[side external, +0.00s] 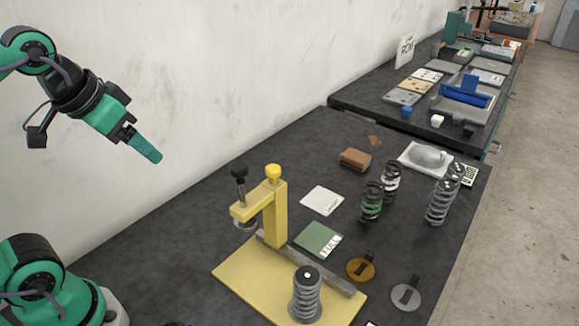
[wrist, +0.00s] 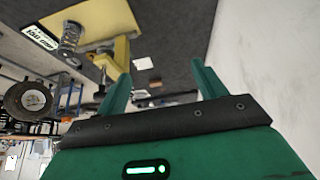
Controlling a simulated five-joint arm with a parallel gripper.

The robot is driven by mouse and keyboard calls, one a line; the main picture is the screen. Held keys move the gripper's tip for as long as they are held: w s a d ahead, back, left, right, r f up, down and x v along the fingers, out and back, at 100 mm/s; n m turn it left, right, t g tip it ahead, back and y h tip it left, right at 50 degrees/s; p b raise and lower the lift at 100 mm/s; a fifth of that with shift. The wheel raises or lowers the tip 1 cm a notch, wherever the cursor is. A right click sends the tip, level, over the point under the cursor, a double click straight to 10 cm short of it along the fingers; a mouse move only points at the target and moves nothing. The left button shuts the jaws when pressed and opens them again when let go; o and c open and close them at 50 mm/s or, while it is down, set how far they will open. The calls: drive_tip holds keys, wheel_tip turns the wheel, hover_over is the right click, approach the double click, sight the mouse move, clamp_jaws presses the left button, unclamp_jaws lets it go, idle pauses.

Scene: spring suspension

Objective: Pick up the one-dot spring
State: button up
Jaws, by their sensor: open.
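A grey coil spring (side external: 306,299) with a dark top cap stands upright on the yellow press's base. A single pale dot shows on its cap. My gripper (side external: 154,156) is raised in the air at the upper left, well away from all springs. In the wrist view my gripper (wrist: 161,80) is open with nothing between its fingers. A grey spring (wrist: 70,38) shows there at the upper left.
The yellow press (side external: 275,215) with its upright arm stands mid-bench. A green card (side external: 318,240), white card (side external: 322,200), brown block (side external: 355,159), orange disc (side external: 361,269) and grey disc (side external: 406,295) lie around. A wall runs along the left; the bench's left is bare.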

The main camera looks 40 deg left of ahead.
drive_tip(key=w+d+r+g, duration=0.1)
drive_tip(key=w+d+r, duration=0.1)
drive_tip(key=w+d, duration=0.25)
drive_tip(key=m+g, duration=0.2)
drive_tip(key=g, duration=0.3)
hover_over(309, 273)
wheel_tip(309, 273, down, 2)
wheel_tip(309, 273, down, 21)
drive_tip(key=shift+r, duration=0.1)
idle(0.4)
drive_tip(key=shift+s+f, duration=0.1)
drive_tip(key=shift+f, duration=2.5)
drive_tip(key=shift+c, duration=0.4)
drive_tip(key=c, duration=1.1)
drive_tip(key=shift+c, duration=0.2)
